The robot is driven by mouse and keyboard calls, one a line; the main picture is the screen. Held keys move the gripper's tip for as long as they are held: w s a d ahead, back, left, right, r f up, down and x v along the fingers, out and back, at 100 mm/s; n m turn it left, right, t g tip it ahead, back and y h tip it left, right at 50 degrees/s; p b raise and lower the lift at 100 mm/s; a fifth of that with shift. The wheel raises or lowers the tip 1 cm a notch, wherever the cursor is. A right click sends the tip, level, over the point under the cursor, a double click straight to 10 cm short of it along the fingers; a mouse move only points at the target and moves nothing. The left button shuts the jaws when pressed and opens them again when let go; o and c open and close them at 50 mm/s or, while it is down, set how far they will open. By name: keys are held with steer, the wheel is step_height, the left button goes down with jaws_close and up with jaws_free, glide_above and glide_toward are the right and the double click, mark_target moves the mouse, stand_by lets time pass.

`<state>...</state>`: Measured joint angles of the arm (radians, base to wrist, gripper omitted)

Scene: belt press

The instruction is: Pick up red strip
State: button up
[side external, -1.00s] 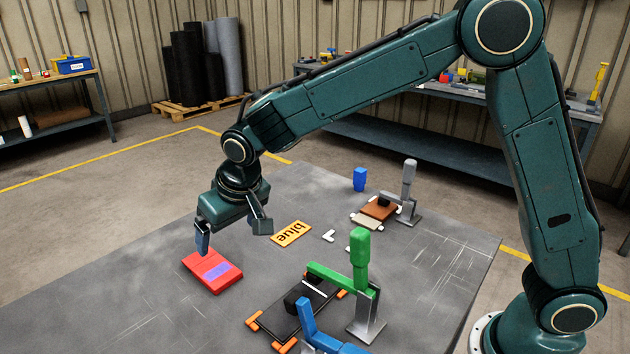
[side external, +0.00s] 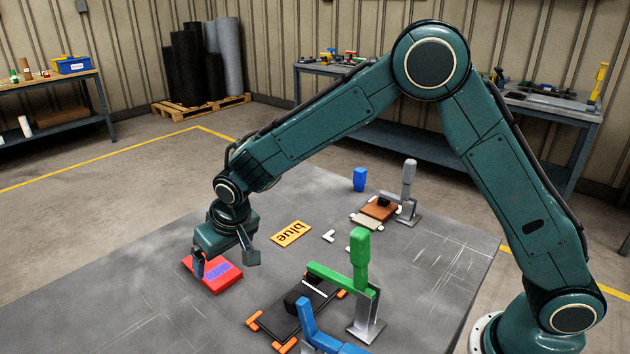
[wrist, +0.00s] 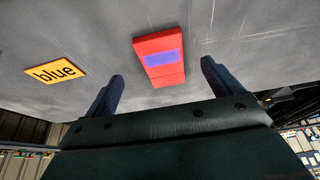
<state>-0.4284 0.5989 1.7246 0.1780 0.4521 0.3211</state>
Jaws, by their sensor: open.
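The red strip (side external: 229,279) is a flat red block with a purple-blue patch on top. It lies on the grey table at the left. In the wrist view the red strip (wrist: 157,43) shows ahead of the fingertips, in the gap between them in the picture. My gripper (side external: 225,267) is open and empty, low over the strip with its fingers spread; the left finger covers part of the strip in the side view. In the wrist view the two dark blue fingers (wrist: 163,70) stand apart. Whether either finger touches the strip cannot be told.
A yellow plate reading "blue" (side external: 291,234) lies right of the gripper. A black fixture with orange corners (side external: 284,324), a green-handled clamp (side external: 360,248) and a blue clamp (side external: 310,318) stand nearer the camera. A grey clamp (side external: 408,185) and blue block (side external: 360,179) are farther back.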

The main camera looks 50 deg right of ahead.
mark_target(219, 273)
steer(key=shift+w+f, duration=0.15)
steer(key=shift+f, duration=0.25)
steer(key=shift+f, duration=0.1)
steer(key=shift+x, duration=2.5)
steer(key=shift+w, duration=0.15)
steer(key=c, duration=1.1)
steer(key=shift+c, duration=0.2)
steer(key=shift+r, duration=0.2)
step_height(219, 273, up, 20)
steer(key=shift+f, duration=0.1)
